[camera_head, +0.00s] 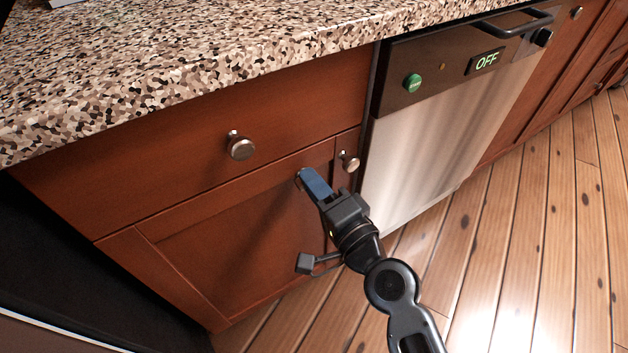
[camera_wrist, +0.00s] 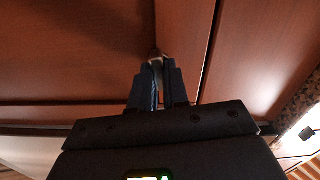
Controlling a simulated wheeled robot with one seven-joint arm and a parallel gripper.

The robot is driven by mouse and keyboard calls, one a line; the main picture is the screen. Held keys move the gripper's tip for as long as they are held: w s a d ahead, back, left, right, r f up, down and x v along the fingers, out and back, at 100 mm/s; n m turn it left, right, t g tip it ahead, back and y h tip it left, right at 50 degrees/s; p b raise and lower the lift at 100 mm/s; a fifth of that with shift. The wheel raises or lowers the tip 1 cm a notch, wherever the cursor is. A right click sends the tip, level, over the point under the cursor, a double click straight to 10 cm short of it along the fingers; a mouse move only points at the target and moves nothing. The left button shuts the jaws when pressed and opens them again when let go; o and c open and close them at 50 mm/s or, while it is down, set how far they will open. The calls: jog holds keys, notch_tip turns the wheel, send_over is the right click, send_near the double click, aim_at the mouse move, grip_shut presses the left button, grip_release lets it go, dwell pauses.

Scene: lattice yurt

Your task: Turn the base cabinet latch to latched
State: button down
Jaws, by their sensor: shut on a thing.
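The base cabinet is reddish-brown wood, with a closed panelled door (camera_head: 215,245) below a drawer front (camera_head: 190,140). My gripper (camera_head: 303,180) is at the upper part of this door, left of the round door knob (camera_head: 349,162). In the wrist view my gripper (camera_wrist: 157,75) has its two dark blue fingers close together, shut on a small metallic piece, the latch (camera_wrist: 156,56), at the cabinet front. The fingers hide most of the latch, so I cannot tell which way it is turned.
A round metal knob (camera_head: 240,147) sticks out of the drawer front. A speckled countertop (camera_head: 200,60) overhangs above. A steel dishwasher (camera_head: 430,140) reading OFF stands to the right. The plank floor (camera_head: 520,240) is clear at the lower right.

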jog(key=shift+d+m, duration=0.1)
jog(key=shift+m, duration=0.8)
jog(key=shift+f, duration=0.1)
jog(key=c, duration=1.1)
grip_release()
jog(key=shift+b+v, duration=0.3)
jog(key=shift+v, duration=3.55)
